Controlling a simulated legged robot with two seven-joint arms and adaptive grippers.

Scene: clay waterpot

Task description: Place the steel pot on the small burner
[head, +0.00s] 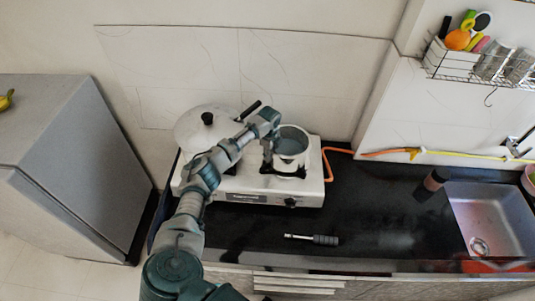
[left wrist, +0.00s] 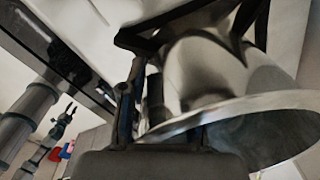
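The steel pot (head: 291,147) is open-topped and looks upright over the right-hand burner of the white stove (head: 250,188). Black burner supports (head: 289,170) show beneath it. My left gripper (head: 268,157) is at the pot's left side, pointing down. In the left wrist view the steel pot (left wrist: 215,75) fills the right side, with its wide rim close to my left gripper (left wrist: 137,85). The exact contact between fingers and pot is hidden. A small dark claw (left wrist: 68,112) at the left of that view looks like my right gripper; its opening is unclear.
A large lidded pot (head: 207,130) covers the stove's left burner, close to my left arm. An orange hose (head: 328,165) runs right of the stove. A dark-handled tool (head: 322,240) lies on the black counter (head: 370,205). The sink (head: 490,225) is at the right.

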